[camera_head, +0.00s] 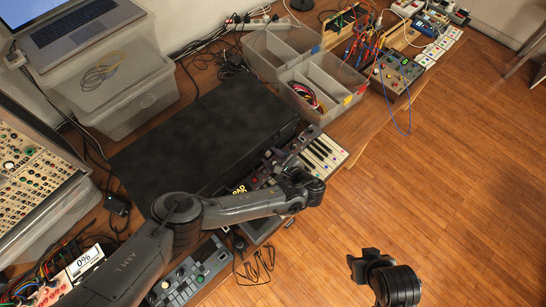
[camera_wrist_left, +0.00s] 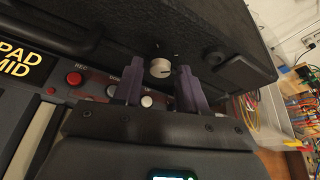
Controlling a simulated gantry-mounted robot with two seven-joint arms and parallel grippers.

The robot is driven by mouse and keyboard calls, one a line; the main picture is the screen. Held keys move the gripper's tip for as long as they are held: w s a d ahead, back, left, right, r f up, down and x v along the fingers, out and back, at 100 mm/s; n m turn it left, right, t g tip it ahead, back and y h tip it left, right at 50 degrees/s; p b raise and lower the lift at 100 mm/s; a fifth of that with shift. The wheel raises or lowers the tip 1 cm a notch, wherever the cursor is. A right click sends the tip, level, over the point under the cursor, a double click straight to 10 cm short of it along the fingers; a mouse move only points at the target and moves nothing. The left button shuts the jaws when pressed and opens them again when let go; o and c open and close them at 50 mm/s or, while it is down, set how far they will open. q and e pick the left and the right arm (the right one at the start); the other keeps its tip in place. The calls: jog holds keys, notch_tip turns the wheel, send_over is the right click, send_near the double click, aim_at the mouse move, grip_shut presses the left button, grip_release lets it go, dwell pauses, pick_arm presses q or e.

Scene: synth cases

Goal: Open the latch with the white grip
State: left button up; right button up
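A large black case (camera_head: 190,135) lies on the table, and its dark front face (camera_wrist_left: 165,30) fills the top of the left wrist view. A round white grip (camera_wrist_left: 160,68) sits on that face. My left gripper (camera_head: 272,156) is at the front side of the case. In the left wrist view its two purple fingers (camera_wrist_left: 160,78) are apart, with the white grip between their tips in the picture; contact is not visible. The white grip cannot be made out in the head view. My right gripper (camera_head: 362,265) hangs over the floor, apart from the case; its finger opening is unclear.
A keyboard (camera_head: 322,155) lies along the front of the case, close to my left gripper. Grey bins (camera_head: 325,85) stand behind, and a button pad device (camera_head: 190,275) lies nearer.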

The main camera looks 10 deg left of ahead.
pick_arm(q)
grip_shut()
jog(key=shift+s+a+r+n+t+h+p, duration=0.1)
jog(key=shift+n+t+h+p, duration=0.2)
jog(key=shift+n+t+p, duration=0.5)
jog(key=shift+n+t+h+p, duration=0.3)
jog(key=shift+n, duration=0.8)
jog(key=shift+f+n+t, duration=0.2)
jog(key=shift+n+t, duration=0.1)
jog(key=shift+n, duration=0.2)
jog(key=shift+s, duration=0.1)
jog(key=shift+o, duration=1.2)
grip_release()
